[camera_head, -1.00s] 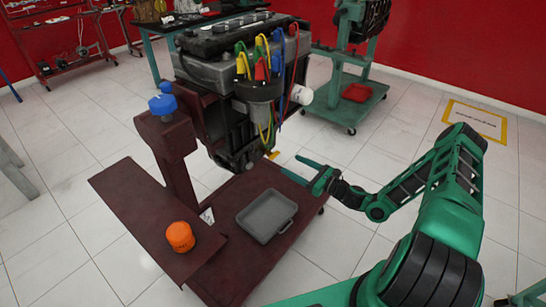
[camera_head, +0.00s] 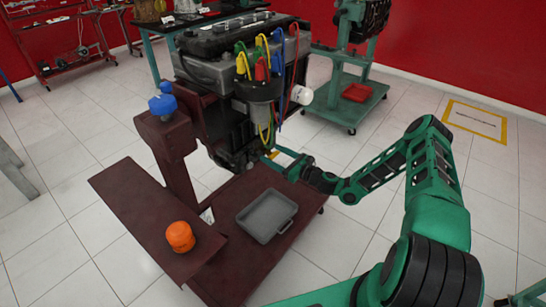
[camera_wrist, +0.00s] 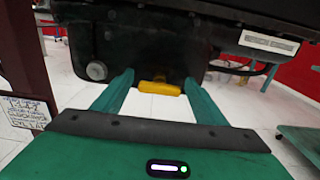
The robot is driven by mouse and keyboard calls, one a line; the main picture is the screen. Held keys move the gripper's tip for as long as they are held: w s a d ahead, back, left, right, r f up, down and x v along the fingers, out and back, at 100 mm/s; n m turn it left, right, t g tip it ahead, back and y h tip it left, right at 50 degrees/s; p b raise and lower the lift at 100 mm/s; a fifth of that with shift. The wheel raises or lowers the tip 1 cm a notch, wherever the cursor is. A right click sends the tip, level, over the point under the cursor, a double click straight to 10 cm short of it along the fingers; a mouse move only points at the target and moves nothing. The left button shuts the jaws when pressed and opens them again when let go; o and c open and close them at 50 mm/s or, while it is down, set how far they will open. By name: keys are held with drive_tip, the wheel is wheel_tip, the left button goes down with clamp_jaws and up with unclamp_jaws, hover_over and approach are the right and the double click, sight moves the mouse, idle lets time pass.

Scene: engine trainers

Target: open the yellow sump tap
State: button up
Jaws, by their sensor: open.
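The yellow sump tap (camera_wrist: 160,87) shows in the wrist view at the lower edge of the dark sump (camera_wrist: 150,50), ahead of and between the two green fingers. In the head view only a small bit of yellow (camera_head: 271,155) shows under the engine, beside my fingertips. My gripper (camera_wrist: 155,90) is open, one finger to each side of the tap. I cannot tell whether either finger touches it. In the head view my gripper (camera_head: 288,160) reaches in from the right, low under the engine (camera_head: 240,120).
A grey drain tray (camera_head: 266,216) lies on the dark red stand base (camera_head: 240,262) below the engine. An orange cap-like object (camera_head: 180,236) sits on the stand's side shelf. A white label (camera_wrist: 25,111) hangs at the left in the wrist view.

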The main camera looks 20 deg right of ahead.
drive_tip(key=shift+c, duration=0.3)
drive_tip(key=c, duration=1)
drive_tip(key=shift+a, duration=0.2)
drive_tip(key=shift+d, duration=0.15)
